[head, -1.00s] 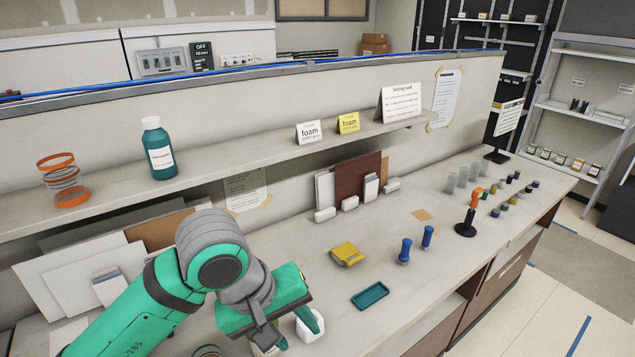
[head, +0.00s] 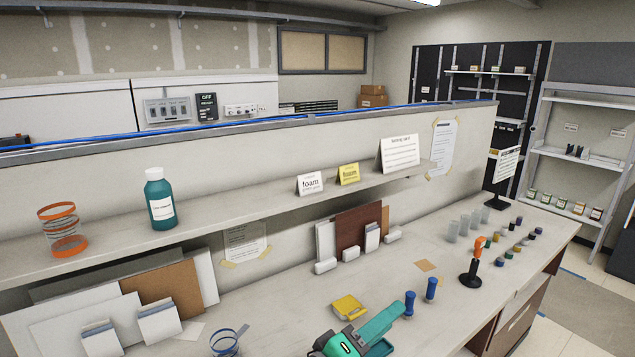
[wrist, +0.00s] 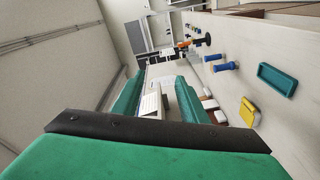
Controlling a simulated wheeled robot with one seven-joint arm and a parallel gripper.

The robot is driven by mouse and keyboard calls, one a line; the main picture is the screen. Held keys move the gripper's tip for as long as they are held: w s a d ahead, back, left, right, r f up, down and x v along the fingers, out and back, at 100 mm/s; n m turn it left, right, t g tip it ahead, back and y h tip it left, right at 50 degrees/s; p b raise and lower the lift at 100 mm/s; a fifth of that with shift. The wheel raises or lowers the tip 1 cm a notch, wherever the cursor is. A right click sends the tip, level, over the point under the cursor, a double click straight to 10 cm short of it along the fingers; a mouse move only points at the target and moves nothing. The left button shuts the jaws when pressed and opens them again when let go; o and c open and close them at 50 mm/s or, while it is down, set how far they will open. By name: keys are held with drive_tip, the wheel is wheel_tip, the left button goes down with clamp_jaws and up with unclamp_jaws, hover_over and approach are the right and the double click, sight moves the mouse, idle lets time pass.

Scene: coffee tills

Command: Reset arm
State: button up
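My gripper (head: 385,318) shows at the bottom of the head view, over the front part of the counter, in front of the yellow item and partly covering the teal tray. In the wrist view my gripper (wrist: 158,95) has its two teal fingers apart. Nothing is visibly held between them; only the shelf and a white card behind show through the gap. Most of my arm is below the head view's lower edge.
The counter holds a yellow item (head: 348,307), a teal tray (head: 381,349), blue-handled tools (head: 431,289), an orange-handled tool (head: 472,270) and clear cups (head: 464,225). A shelf (head: 270,197) with a teal bottle (head: 160,200) runs above. A blue-rimmed container (head: 225,344) stands front left.

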drive_tip(key=s+a+f+n+t+y, duration=0.3)
drive_tip(key=s+f+y, duration=0.3)
drive_tip(key=f, duration=0.6)
drive_tip(key=s+a+f+n+t+y, duration=0.3)
drive_tip(key=s+f+y, duration=0.25)
drive_tip(key=f, duration=0.55)
drive_tip(key=s+a+f+m, duration=0.2)
drive_tip(key=s+m, duration=0.1)
drive_tip(key=s, duration=0.5)
drive_tip(key=s+a+f+m+g+y, duration=0.1)
drive_tip(key=s+a+f+m, duration=0.1)
drive_tip(key=s, duration=0.6)
drive_tip(key=s+a+f+m+g+y, duration=0.1)
drive_tip(key=s+a+f+m, duration=0.1)
drive_tip(key=s+m, duration=0.3)
drive_tip(key=s, duration=0.3)
drive_tip(key=shift+s+a+f, duration=0.15)
drive_tip(key=shift+s+f, duration=0.15)
drive_tip(key=shift+s, duration=0.05)
